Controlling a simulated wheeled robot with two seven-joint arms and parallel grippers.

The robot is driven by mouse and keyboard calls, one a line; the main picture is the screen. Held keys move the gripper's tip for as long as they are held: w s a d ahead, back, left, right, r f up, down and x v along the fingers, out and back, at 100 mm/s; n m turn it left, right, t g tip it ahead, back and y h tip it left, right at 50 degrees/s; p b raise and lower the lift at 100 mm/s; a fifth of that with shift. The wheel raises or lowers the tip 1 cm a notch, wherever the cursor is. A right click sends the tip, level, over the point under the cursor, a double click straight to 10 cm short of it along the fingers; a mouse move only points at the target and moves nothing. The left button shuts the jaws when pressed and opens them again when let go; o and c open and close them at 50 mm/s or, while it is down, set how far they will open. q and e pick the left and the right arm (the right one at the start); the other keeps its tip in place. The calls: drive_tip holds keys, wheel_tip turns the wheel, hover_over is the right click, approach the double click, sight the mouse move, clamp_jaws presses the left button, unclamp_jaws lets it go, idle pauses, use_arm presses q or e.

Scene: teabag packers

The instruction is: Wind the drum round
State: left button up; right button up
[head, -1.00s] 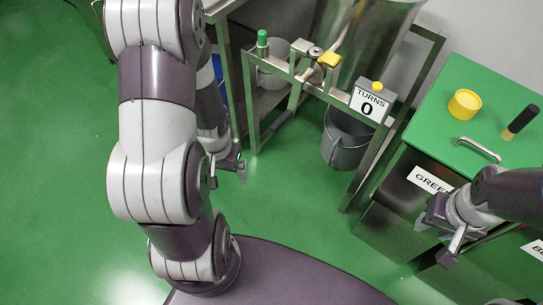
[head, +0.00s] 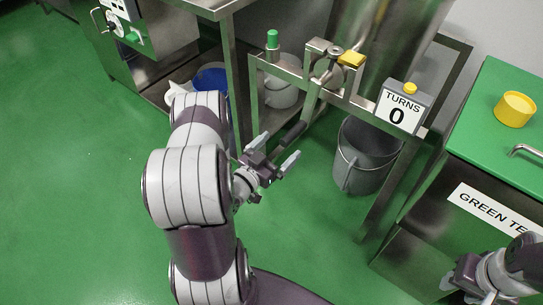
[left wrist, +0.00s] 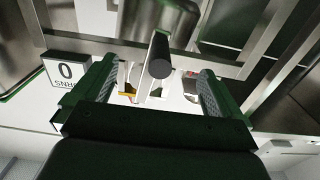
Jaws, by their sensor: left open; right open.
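The steel drum (head: 388,35) stands behind a metal frame (head: 318,82). A crank with a black grip (head: 290,134) hangs from the frame's front. The counter (head: 403,108) reads TURNS 0; it shows upside down in the left wrist view (left wrist: 66,72). My left gripper (head: 276,149) is open, its fingers pointing at the crank grip. In the left wrist view the grip's dark end (left wrist: 160,60) lies between the two open fingers in the picture, near their tips; I cannot tell whether it is inside the jaws. My right gripper (head: 462,288) is open and empty at the lower right.
A green-topped cabinet (head: 480,110) with a yellow cup (head: 515,108) is at the right. A steel table (head: 235,70) is left of the frame. Open green floor is at left.

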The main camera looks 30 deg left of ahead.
sight(292, 134)
use_arm(q)
drive_tip(key=w, duration=0.1)
drive_tip(key=w+b, duration=0.1)
drive_tip(key=w, duration=0.3)
drive_tip(key=shift+w+d+f, duration=0.1)
drive_tip(key=shift+d, duration=0.15)
drive_tip(key=shift+w, duration=0.9)
clamp_jaws()
